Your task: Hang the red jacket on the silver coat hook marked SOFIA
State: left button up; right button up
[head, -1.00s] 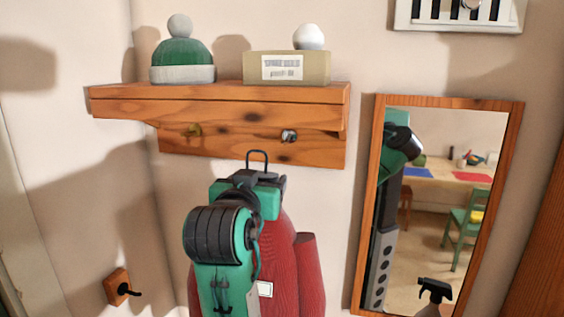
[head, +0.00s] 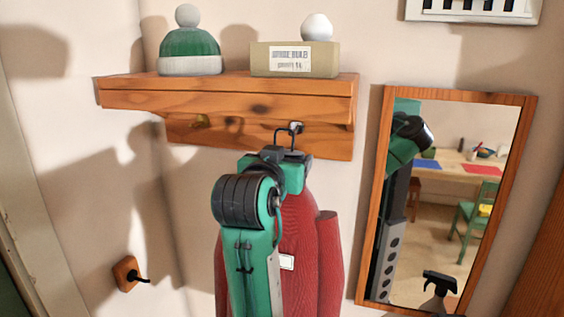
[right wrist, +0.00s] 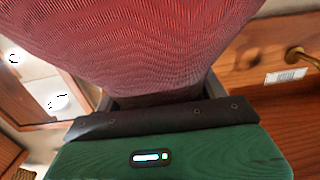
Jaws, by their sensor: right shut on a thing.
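The red jacket (head: 302,240) hangs below my right gripper (head: 285,156), which is shut on it near its collar. The jacket's dark loop (head: 281,137) stands up above the gripper. In the head view the loop's upper right overlaps the silver hook (head: 297,127) on the wooden rack; I cannot tell whether it is around the hook or in front of it. In the right wrist view the jacket (right wrist: 170,45) fills the top middle, above the gripper's dark pads. I cannot read any name SOFIA. My left gripper is not in view.
A brass hook (head: 201,121) is left of the silver one; it also shows beside a small label in the right wrist view (right wrist: 297,54). The shelf (head: 225,88) holds a green hat, a box and a white ball. A mirror (head: 374,200) hangs at the right.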

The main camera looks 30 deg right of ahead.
jog(key=shift+x, duration=2.5)
jog(key=shift+w+d+f+b, duration=0.3)
jog(key=shift+d+f+b, duration=0.1)
jog(key=shift+f, duration=0.25)
